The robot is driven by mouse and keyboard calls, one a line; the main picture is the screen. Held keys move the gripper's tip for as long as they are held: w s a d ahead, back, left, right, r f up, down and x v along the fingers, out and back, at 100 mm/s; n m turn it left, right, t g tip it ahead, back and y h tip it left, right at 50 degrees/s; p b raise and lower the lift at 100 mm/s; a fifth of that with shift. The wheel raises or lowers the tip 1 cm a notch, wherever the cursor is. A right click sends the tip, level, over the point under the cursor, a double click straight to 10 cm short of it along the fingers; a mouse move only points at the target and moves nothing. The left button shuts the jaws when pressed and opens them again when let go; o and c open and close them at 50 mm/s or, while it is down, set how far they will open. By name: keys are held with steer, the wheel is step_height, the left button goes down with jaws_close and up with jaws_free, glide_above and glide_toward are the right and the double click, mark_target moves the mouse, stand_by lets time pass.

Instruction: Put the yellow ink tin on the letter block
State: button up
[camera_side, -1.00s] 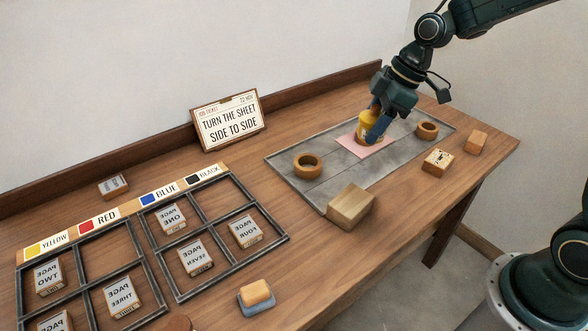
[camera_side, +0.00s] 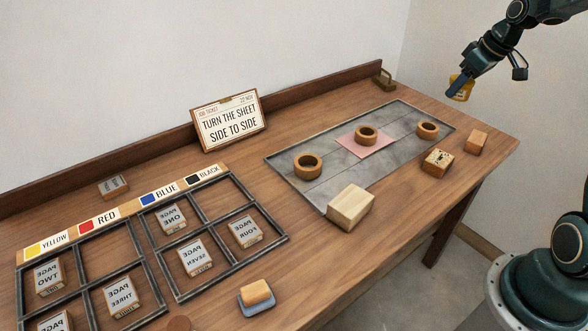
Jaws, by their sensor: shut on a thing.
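The yellow ink tin (camera_side: 465,90) is held in the air beyond the back right of the table. My gripper (camera_side: 461,86) is shut on it, and its dark fingers cover part of the tin. A small wooden block with dark marks on its top (camera_side: 438,160) sits at the right of the table, outside the grey plate; it may be the letter block, but the marks are too small to read. My gripper is above and well apart from it.
The grey plate (camera_side: 318,196) bears a pink sheet (camera_side: 378,149) and wooden rings at left (camera_side: 307,164), middle (camera_side: 366,134) and right (camera_side: 427,130). A plain block (camera_side: 350,207) stands at its front edge. Another block (camera_side: 477,142) is near the right edge. Racked page blocks fill the left.

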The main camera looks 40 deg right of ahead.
mark_target(436, 156)
steer(key=shift+s+d+r+m, duration=0.15)
steer(key=shift+s+d, duration=0.1)
steer(key=shift+d, duration=0.2)
steer(key=shift+s+d+m, duration=0.15)
steer(key=shift+s+d, duration=0.05)
steer(key=shift+d, duration=0.25)
step_height(436, 156, down, 20)
steer(key=shift+f, duration=0.1)
stand_by(0.5)
steer(key=o, duration=1.1)
steer(key=shift+f, duration=0.1)
steer(key=shift+o, duration=0.2)
steer(key=v, duration=1.2)
steer(key=shift+a, duration=0.15)
